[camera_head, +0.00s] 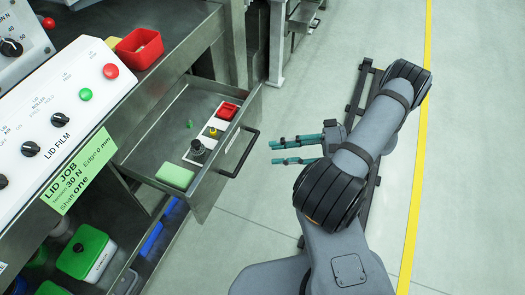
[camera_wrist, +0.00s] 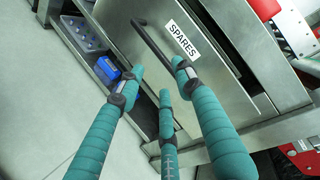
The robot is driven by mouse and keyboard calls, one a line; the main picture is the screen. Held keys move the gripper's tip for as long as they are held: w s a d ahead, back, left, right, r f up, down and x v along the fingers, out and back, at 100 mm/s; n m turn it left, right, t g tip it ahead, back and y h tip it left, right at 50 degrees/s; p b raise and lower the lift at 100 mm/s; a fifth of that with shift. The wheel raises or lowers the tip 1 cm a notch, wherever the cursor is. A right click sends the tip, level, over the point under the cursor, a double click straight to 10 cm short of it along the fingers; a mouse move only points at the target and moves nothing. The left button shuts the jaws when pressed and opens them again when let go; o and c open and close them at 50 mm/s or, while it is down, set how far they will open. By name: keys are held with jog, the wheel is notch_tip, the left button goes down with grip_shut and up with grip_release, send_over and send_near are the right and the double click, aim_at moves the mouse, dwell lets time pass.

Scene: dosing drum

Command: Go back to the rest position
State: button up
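My gripper (camera_head: 275,152) has teal fingers and is in the head view to the right of the open drawer (camera_head: 247,118), pointing left towards it. The fingers are spread apart with nothing between them. In the wrist view my gripper (camera_wrist: 160,82) shows three separated fingers in front of a metal drawer front (camera_wrist: 150,55). That front bears a SPARES label (camera_wrist: 182,39) and a dark bar handle (camera_wrist: 155,42). In the head view there is a visible floor gap between the fingertips and the drawer handle (camera_head: 247,152).
Open floor (camera_head: 325,70) lies beyond my gripper.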

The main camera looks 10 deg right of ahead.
aim_at(245, 153)
jog(key=shift+v, duration=1.15)
jog(key=x, duration=1.2)
jog(key=shift+a, duration=0.1)
jog(key=shift+w+a, duration=0.15)
jog(key=shift+a, duration=0.2)
jog(key=shift+r, duration=0.2)
